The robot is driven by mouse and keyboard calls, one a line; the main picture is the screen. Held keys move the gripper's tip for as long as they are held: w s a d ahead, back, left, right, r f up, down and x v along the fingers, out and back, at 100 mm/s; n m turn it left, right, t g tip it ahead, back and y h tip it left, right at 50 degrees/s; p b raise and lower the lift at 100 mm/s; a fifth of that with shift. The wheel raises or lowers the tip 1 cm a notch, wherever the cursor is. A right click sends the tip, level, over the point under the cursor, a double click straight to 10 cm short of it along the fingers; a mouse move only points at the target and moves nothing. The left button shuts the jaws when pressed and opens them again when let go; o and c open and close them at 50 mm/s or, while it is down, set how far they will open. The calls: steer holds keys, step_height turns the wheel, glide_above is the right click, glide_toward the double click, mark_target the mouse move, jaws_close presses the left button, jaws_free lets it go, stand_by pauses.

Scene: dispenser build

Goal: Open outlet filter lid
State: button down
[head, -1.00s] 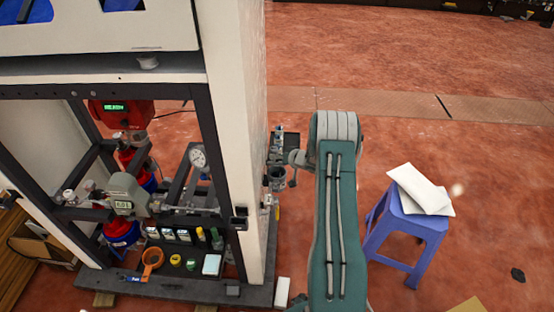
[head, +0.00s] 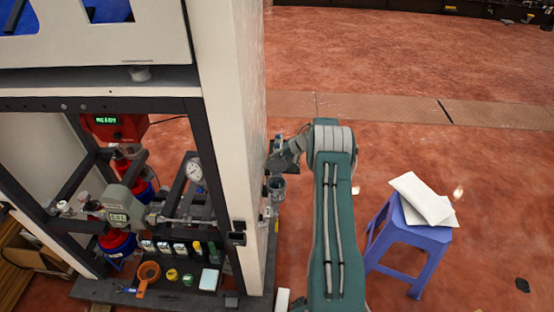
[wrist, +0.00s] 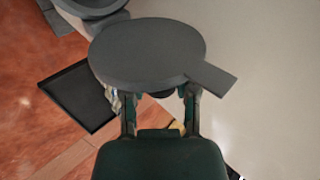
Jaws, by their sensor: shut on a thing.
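The outlet filter lid (wrist: 147,45) is a dark grey disc with a flat tab on its right, large in the wrist view. My gripper (wrist: 160,95) is below it, with one finger on each side of a dark part under the disc, shut on the lid. The filter body (wrist: 92,12) is a grey round cup at the top left of the wrist view, partly covered by the lid. In the head view the cup (head: 276,188) is on the white wall's right side, and my gripper (head: 283,152) is just above it. The lid is hard to make out there.
The white cabinet wall (head: 232,150) stands left of my gripper. A black square tray (wrist: 78,95) lies left of the lid in the wrist view. A blue stool (head: 408,235) with white sheets stands right of my arm. The red floor beyond is mostly clear.

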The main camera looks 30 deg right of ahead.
steer(key=shift+w+d+f+m+g+y, duration=0.3)
steer(key=shift+f+m+g+y, duration=0.1)
steer(key=shift+g+y, duration=0.15)
stand_by(0.4)
steer(key=shift+d, duration=0.1)
steer(key=shift+c, duration=2)
jaws_free()
steer(key=shift+r, duration=0.1)
steer(key=v, duration=1.2)
steer(key=shift+w, duration=0.3)
steer(key=shift+d, duration=0.1)
